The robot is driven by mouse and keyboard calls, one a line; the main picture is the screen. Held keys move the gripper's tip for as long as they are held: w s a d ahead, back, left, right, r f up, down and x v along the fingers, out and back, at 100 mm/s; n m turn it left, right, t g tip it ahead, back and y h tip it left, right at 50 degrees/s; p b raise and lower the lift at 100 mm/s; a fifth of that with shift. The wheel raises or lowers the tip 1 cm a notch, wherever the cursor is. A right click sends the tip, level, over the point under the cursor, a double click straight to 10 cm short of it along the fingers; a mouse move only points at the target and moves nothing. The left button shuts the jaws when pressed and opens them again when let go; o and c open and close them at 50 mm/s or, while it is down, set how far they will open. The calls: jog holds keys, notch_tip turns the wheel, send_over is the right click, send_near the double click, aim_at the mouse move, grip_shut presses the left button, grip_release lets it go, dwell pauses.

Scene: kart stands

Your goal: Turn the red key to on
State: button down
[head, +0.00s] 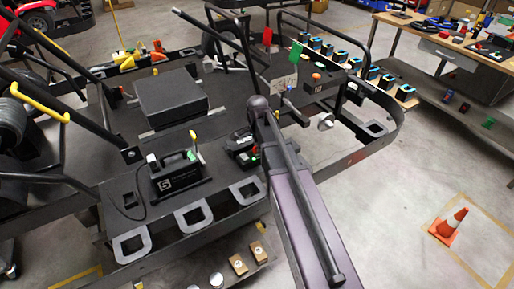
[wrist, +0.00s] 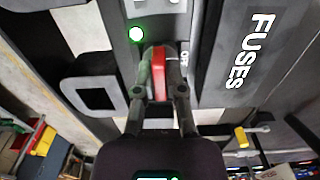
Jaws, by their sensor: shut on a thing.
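The red key (wrist: 158,72) shows in the wrist view, upright in the picture on a dark panel. My gripper (wrist: 162,68) is shut on it, one finger on each side. A green light (wrist: 137,34) glows on the panel just above and left of the key. In the head view my arm reaches over the kart stand, and the gripper's grip on the key cannot be made out there.
A dark panel marked FUSES (wrist: 240,55) lies right of the key. A yellow-handled part (wrist: 242,137) is at lower right. In the head view, a black box marked 5 (head: 180,178) stands left of my arm. An orange cone (head: 447,226) stands on the floor at right.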

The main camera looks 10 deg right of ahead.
jog(key=c, duration=0.6)
grip_release()
jog(key=shift+c, duration=0.2)
